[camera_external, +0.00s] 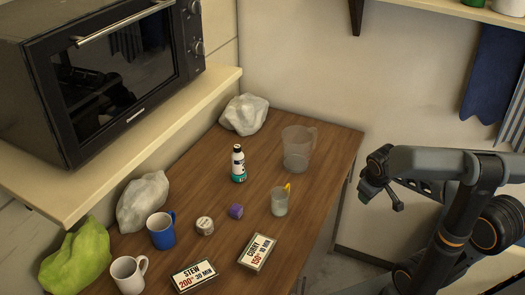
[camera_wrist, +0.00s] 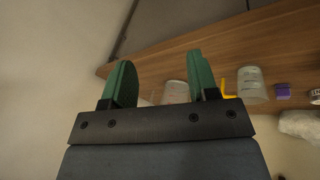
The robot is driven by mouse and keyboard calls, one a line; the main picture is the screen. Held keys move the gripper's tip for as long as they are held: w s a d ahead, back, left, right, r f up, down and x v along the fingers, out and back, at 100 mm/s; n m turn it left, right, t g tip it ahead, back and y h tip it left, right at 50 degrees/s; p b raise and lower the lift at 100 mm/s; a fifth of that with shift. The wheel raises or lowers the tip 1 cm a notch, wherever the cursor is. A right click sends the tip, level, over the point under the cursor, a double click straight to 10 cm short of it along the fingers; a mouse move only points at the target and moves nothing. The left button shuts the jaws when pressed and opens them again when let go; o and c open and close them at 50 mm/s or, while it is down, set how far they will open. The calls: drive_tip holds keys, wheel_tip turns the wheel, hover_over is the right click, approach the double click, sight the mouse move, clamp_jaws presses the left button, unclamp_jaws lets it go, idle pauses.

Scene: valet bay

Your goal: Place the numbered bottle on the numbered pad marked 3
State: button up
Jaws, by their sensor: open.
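A small bottle (camera_external: 238,164) with a black cap and a white, black and teal body stands upright on the wooden table (camera_external: 330,140), toward its back. A number on it is too small to read. I see no pad marked 3 in either view. My gripper (camera_external: 376,182) is off the table's right side, well apart from the bottle. In the wrist view its two green fingers (camera_wrist: 162,78) are spread with nothing between them. I cannot make out the bottle in the wrist view.
A clear pitcher (camera_external: 297,150), a glass with a yellow piece (camera_external: 280,203), a purple cube (camera_external: 236,211), a round tin (camera_external: 205,226), a blue mug (camera_external: 161,231), a white mug (camera_external: 128,274) and two cooking cards (camera_external: 258,252) occupy the table. Crumpled bags line the left. An oven (camera_external: 110,75) sits on a shelf.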

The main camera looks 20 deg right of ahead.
drive_tip(key=s+m, duration=0.1)
drive_tip(key=s+m+y, duration=0.1)
drive_tip(key=s+f+m, duration=0.1)
drive_tip(key=shift+s+a+m+y, duration=0.3)
drive_tip(key=shift+s+m+y, duration=0.05)
drive_tip(key=shift+m+y, duration=0.05)
